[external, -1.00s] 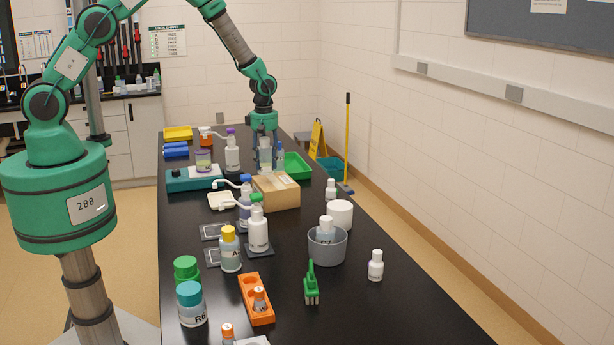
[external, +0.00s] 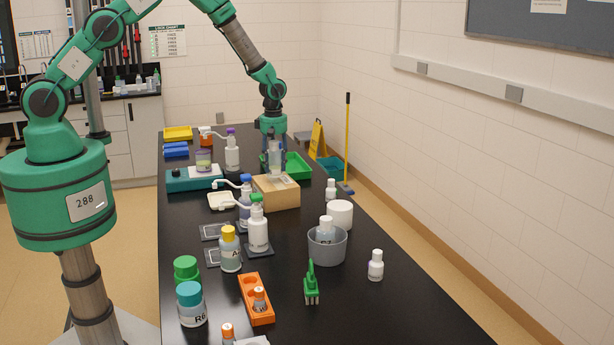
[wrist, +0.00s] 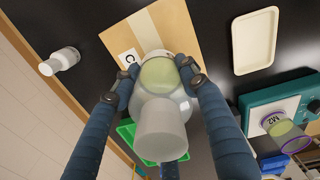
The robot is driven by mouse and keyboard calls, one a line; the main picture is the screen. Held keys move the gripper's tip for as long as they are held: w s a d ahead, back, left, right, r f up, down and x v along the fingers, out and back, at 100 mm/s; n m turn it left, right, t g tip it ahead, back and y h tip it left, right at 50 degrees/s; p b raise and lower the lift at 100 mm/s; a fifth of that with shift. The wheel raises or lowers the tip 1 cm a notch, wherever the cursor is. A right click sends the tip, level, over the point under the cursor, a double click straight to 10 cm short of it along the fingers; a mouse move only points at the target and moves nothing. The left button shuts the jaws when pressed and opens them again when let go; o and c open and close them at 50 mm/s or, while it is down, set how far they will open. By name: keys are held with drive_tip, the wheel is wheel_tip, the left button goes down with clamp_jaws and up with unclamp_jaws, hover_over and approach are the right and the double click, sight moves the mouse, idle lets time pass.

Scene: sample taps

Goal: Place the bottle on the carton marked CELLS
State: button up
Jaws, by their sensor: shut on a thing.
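The tan carton (external: 284,198) stands mid-bench with a tape strip and a pale label on top. In the wrist view the carton (wrist: 185,25) shows a white label with a "C"; the rest of the marking is hidden. My gripper (external: 273,150) points down at the carton's far side. It is shut on a pale translucent bottle (external: 275,158) with a whitish cap. In the wrist view the bottle (wrist: 160,108) sits upright between both fingers and overlaps the carton's edge. I cannot tell whether its base touches the carton.
A green tray (external: 297,168) lies behind the carton. A white dish (external: 221,201) and a teal device (external: 193,181) are on its left. A small white bottle (external: 331,190) and white tub (external: 340,214) are on its right. Several bottles stand nearer on the bench.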

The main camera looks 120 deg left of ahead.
sight(274, 141)
drive_tip(key=shift+f, duration=1.05)
drive_tip(key=shift+f, duration=0.1)
drive_tip(key=o, duration=1.2)
drive_tip(key=shift+r+b, duration=0.75)
drive_tip(key=shift+r, duration=5.4)
